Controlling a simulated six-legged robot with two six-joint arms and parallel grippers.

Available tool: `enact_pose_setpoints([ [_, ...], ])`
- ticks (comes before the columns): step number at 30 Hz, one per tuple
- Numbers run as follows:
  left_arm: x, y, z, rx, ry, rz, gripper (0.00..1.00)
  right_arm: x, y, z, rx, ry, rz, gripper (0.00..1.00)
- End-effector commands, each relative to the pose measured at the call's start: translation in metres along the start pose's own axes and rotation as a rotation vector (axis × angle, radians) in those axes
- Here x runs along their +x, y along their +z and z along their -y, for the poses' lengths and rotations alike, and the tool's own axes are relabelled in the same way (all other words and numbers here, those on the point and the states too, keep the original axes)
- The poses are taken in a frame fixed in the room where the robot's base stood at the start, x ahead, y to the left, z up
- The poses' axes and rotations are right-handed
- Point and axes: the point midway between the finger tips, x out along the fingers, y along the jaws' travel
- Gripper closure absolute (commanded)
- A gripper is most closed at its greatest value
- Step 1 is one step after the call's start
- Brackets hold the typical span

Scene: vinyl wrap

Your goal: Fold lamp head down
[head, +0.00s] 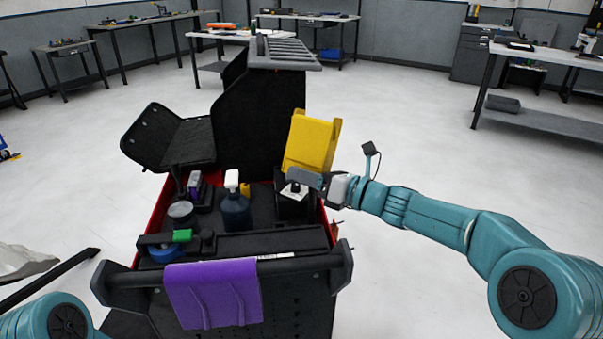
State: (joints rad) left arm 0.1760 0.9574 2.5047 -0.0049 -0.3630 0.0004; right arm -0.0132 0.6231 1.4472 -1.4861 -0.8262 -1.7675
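The lamp's yellow head (312,142) stands raised, tilted slightly, at the right side of the tool cart. Below it is a black box-like base (290,207) in the cart's top tray. My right gripper (300,180) reaches in from the right, at the lower edge of the yellow head and above the black base. It covers part of where they meet. I cannot tell whether its fingers touch the lamp or are open or shut. Only a part of my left arm shows at the bottom left; its gripper is out of view.
The red and black cart (158,212) carries a blue spray bottle (235,210), a grey round tin (181,212) and a green-ended tool (182,236). A purple cloth (213,292) hangs over its front handle (118,284). A black panel rises behind. Open floor lies to the right.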

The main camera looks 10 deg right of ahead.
Motion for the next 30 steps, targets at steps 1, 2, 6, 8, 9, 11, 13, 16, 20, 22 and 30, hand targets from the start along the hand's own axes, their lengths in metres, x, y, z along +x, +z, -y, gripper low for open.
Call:
enact_pose_setpoints([
  [1, 0.003, 0.0, 0.001, 0.0, 0.0, 0.0, 0.49, -0.011, 0.0, 0.001, -0.001, -0.004, 0.002, 0.64],
  [2, 0.004, 0.0, 0.001, 0.0, 0.0, 0.0, 0.49, -0.017, 0.0, 0.002, 0.0, -0.005, 0.002, 0.64],
  [6, 0.008, 0.0, 0.003, 0.0, 0.0, 0.0, 0.49, -0.055, 0.0, 0.002, -0.001, -0.006, 0.003, 0.64],
  [8, 0.009, 0.0, 0.003, 0.0, 0.0, 0.0, 0.49, -0.071, 0.0, 0.001, -0.001, -0.006, 0.004, 0.64],
  [9, 0.01, 0.0, 0.004, 0.0, 0.0, 0.0, 0.49, -0.082, 0.0, 0.002, -0.001, -0.006, 0.003, 0.64],
  [11, 0.011, 0.0, 0.004, 0.0, 0.0, 0.0, 0.49, -0.097, 0.0, 0.001, -0.001, -0.006, 0.003, 0.64],
  [13, 0.012, 0.0, 0.004, 0.0, 0.0, 0.0, 0.49, -0.113, 0.0, 0.001, -0.002, -0.005, 0.003, 0.64],
  [16, 0.013, 0.0, 0.004, 0.0, 0.0, 0.0, 0.49, -0.131, 0.0, 0.001, -0.001, -0.004, 0.003, 0.64],
  [20, 0.013, 0.0, 0.005, 0.0, 0.0, 0.0, 0.49, -0.146, 0.001, 0.0, -0.001, -0.003, 0.002, 0.64],
  [22, 0.013, 0.0, 0.005, 0.0, 0.0, 0.0, 0.49, -0.15, 0.0, 0.0, 0.0, -0.003, 0.002, 0.64],
  [30, 0.013, 0.0, 0.005, 0.0, 0.0, 0.0, 0.49, -0.152, 0.0, 0.0, 0.0, -0.001, 0.001, 0.64],
])
